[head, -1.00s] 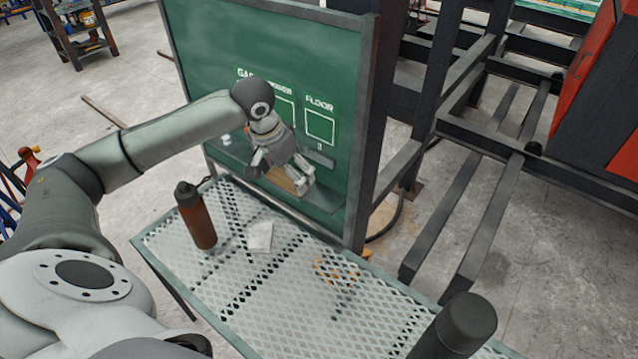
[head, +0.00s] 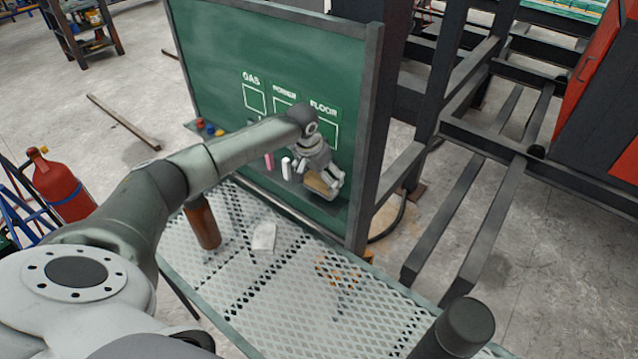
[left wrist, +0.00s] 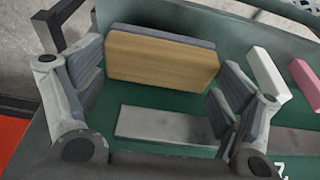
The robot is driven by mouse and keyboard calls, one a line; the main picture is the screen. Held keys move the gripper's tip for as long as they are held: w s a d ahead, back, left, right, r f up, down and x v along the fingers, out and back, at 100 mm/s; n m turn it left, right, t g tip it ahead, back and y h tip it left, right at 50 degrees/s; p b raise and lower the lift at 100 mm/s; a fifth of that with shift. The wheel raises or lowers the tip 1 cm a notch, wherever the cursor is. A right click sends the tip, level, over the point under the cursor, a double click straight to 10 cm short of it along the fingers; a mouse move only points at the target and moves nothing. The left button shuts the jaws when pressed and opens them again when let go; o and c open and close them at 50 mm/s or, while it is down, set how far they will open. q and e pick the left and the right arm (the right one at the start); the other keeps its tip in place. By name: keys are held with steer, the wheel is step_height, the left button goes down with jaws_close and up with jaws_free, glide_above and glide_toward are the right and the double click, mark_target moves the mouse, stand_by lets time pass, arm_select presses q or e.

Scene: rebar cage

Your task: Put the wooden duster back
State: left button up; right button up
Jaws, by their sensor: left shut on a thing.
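The wooden duster (head: 322,183), a tan block with a grey layer, is held in my left gripper (head: 326,176) at the right end of the green board's lower ledge. In the left wrist view the duster (left wrist: 160,55) lies between the two fingers of my left gripper (left wrist: 162,70), which is shut on it. A flat grey rectangle (left wrist: 165,125) shows beside the duster there. Whether the duster touches the ledge I cannot tell. My right gripper is not in view.
White chalk (head: 286,168) and pink chalk (head: 269,160) are on the ledge left of my gripper. The green board (head: 230,50) stands behind a mesh table (head: 290,290) with a brown bottle (head: 203,225), a white piece (head: 264,237) and a dark cylinder (head: 465,325).

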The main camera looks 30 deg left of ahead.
arm_select(q)
steer(key=shift+f, duration=1.3)
steer(key=shift+s, duration=0.1)
steer(key=o, duration=0.7)
steer(key=b+v, duration=0.1)
steer(key=v, duration=1.1)
